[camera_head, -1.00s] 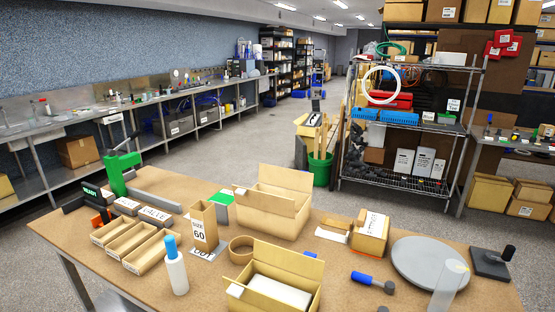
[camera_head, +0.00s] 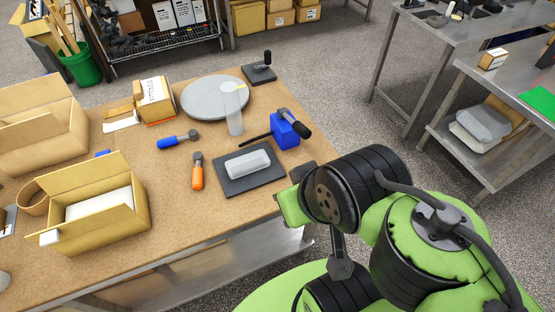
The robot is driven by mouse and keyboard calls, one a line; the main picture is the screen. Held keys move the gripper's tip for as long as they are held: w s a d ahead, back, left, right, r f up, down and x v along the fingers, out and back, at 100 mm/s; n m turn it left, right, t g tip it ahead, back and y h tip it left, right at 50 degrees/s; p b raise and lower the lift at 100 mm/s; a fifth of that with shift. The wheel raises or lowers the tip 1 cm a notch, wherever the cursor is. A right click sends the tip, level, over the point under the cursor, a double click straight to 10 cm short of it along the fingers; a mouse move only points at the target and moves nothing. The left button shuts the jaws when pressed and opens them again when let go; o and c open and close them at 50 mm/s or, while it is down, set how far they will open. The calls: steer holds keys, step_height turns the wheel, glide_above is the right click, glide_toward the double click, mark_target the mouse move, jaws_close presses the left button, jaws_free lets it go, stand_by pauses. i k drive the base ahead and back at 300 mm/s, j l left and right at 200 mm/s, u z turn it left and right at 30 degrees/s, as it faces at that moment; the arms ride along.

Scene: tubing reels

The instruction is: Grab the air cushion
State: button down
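No label marks an air cushion. A pale, translucent, pillow-like block (camera_head: 248,163) lies flat on a dark square pad (camera_head: 262,186) near the table's right front corner; it looks most like the cushion, but I cannot be sure. A white padded piece (camera_head: 100,205) lies inside an open cardboard box at the front left of the table. My green and black arm is folded at the lower right, beside the table's right edge and apart from the pad. I cannot make out gripper fingers in this view.
Metal benches (camera_head: 455,40) stand at the right.

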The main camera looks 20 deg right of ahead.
mark_target(246, 164)
steer(key=i+j, duration=0.1)
steer(key=j, duration=0.45)
steer(key=j+u, duration=0.1)
steer(key=j, duration=0.45)
steer(key=i+j+u, duration=0.1)
steer(key=j, duration=0.45)
steer(key=i, duration=0.05)
